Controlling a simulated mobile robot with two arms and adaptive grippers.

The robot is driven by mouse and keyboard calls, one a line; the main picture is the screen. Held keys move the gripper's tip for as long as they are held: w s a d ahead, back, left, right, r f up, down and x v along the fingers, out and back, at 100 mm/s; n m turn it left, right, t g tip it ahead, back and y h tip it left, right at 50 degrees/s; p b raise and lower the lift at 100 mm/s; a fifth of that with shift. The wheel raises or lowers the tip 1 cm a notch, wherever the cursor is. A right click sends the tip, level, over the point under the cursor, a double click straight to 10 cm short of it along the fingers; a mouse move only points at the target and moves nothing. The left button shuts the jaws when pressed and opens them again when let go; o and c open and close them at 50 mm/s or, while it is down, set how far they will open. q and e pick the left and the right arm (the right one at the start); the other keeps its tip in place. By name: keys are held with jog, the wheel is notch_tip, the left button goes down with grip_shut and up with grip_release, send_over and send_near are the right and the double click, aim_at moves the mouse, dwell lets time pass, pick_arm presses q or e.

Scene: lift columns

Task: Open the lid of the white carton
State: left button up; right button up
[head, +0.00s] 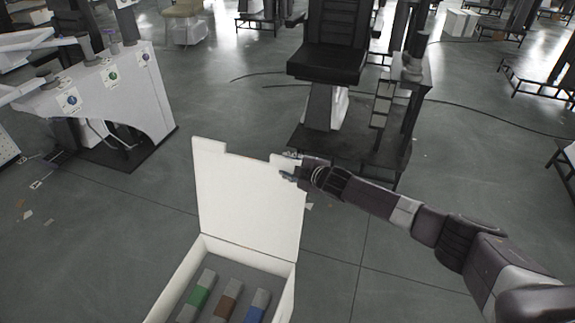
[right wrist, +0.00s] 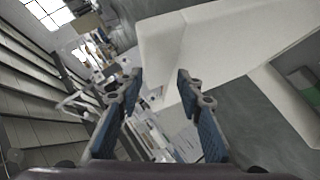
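The white carton (head: 176,288) stands at the bottom of the head view. Its lid (head: 250,200) is raised and stands roughly upright at the carton's far side. Inside lie a green-and-grey, a brown-and-grey and a blue-and-grey block. My right gripper (head: 289,166) is at the lid's upper right corner. In the right wrist view its two fingers (right wrist: 158,90) are apart, with nothing clearly held between them. The lid (right wrist: 225,45) fills the upper right there, close to the fingers; I cannot tell whether they touch it. My left gripper is not in view.
A black chair (head: 327,62) stands on a dark platform beyond the carton. A white machine (head: 112,92) with round coloured labels is at the left. Cables lie on the grey floor. The floor around the lid is mostly clear.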

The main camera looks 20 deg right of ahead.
jog(key=shift+s+d+f, duration=0.15)
jog(key=shift+s+f, duration=0.05)
jog(key=v, duration=1.1)
jog(key=shift+s+r, duration=0.25)
jog(key=shift+r, duration=0.2)
